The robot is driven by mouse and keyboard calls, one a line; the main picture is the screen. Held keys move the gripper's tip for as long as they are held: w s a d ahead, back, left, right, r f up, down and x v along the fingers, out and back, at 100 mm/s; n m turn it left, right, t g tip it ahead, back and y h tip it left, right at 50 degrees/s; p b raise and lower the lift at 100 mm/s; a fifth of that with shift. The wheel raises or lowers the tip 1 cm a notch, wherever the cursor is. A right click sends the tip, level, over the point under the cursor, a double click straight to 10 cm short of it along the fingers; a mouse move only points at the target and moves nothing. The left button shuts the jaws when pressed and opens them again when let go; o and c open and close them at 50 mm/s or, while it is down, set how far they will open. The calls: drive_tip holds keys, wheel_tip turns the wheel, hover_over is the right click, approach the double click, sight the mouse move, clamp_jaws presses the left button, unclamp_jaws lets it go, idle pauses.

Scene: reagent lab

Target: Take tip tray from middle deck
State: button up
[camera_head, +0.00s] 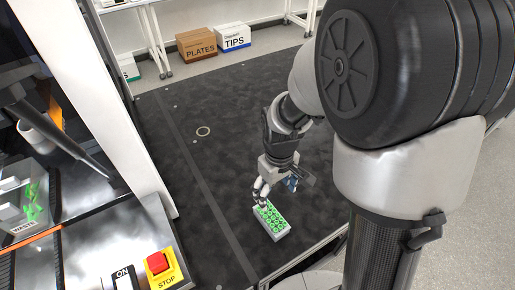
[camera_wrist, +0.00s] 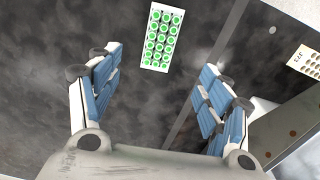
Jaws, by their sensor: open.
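The tip tray (camera_head: 272,221) is a small white rack with rows of green-ringed tips. It shows in the head view at the lower middle, against a dark speckled surface. My gripper (camera_head: 275,186) is just above and behind it in that view, pointing down. In the wrist view the tray (camera_wrist: 163,38) lies past the fingertips, at the top and between the two fingers. My gripper (camera_wrist: 156,70) is open there, its blue-padded fingers spread wide and apart from the tray. Nothing is between the pads.
A white machine with a red stop button (camera_head: 157,262) and a waste bin (camera_head: 27,205) stands at left. Cartons marked PLATES (camera_head: 197,44) and TIPS (camera_head: 233,37) are at the back. A pale holed rack (camera_wrist: 304,62) shows at the wrist view's right.

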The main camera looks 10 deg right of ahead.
drive_tip(key=b, duration=0.4)
approach(271, 217)
drive_tip(key=f, duration=0.5)
drive_tip(key=shift+s+f, duration=0.25)
drive_tip(key=shift+w+f+b, duration=0.15)
drive_tip(key=shift+f+b, duration=0.6)
drive_tip(key=shift+f, duration=0.7)
drive_tip(key=shift+w+f+b, duration=0.1)
drive_tip(key=shift+f+b, duration=0.6)
drive_tip(key=shift+f, duration=0.75)
drive_tip(key=shift+r, duration=0.1)
drive_tip(key=shift+c, duration=0.2)
drive_tip(key=c, duration=1.1)
